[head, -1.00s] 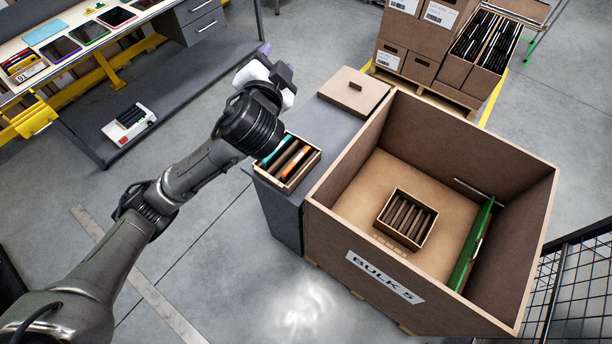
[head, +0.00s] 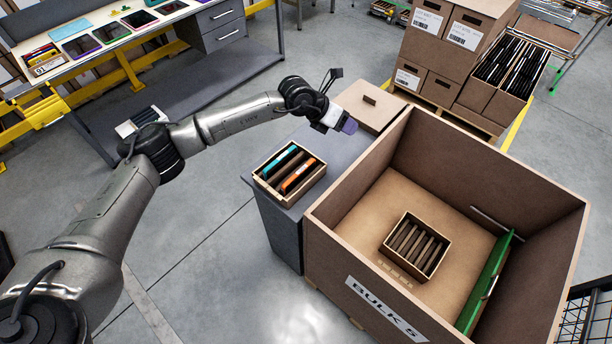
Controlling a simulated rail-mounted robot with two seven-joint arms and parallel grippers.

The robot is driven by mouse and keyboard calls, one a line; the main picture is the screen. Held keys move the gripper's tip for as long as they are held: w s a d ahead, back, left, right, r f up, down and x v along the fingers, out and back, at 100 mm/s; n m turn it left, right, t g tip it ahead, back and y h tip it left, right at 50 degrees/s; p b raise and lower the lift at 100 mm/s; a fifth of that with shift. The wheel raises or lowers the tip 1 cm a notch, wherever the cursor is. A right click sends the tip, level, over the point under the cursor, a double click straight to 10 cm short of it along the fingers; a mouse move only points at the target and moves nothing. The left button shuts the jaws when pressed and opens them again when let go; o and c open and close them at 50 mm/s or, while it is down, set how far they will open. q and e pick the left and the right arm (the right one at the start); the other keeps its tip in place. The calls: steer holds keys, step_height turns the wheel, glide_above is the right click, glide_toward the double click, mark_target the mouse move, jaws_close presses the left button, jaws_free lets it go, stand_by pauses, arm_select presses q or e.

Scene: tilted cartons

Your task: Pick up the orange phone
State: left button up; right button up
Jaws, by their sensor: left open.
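The orange phone (head: 298,176) stands on edge in a slot of a small wooden box (head: 266,188), next to dark dividers and a teal phone (head: 278,161). The box sits on a grey cabinet (head: 282,221) and is fully in view. My left gripper (head: 346,124) is above and to the right of the box, near the cabinet's far end, apart from the phone. It is open, with purple-tipped fingers; its inside is hard to see. My right gripper is not in view.
A large carton marked BULK 5 (head: 345,265) stands right of the cabinet, with a slotted box (head: 392,254) and a green panel (head: 484,284) inside. A brown lidded box (head: 368,107) sits at the cabinet's far end. A workbench (head: 185,31) with tablets is at upper left.

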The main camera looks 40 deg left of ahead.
arm_select(q)
steer(key=s+a+f+g+y, duration=0.3)
steer(key=a+f, duration=0.1)
steer(key=n+g+y, duration=0.1)
steer(key=g+y, duration=0.2)
steer(key=g, duration=0.1)
glide_toward(300, 171)
step_height(300, 171, down, 10)
steer(key=shift+d+f+b, duration=0.1)
steer(key=shift+f+b, duration=0.05)
steer(key=shift+b, duration=0.4)
jaws_close()
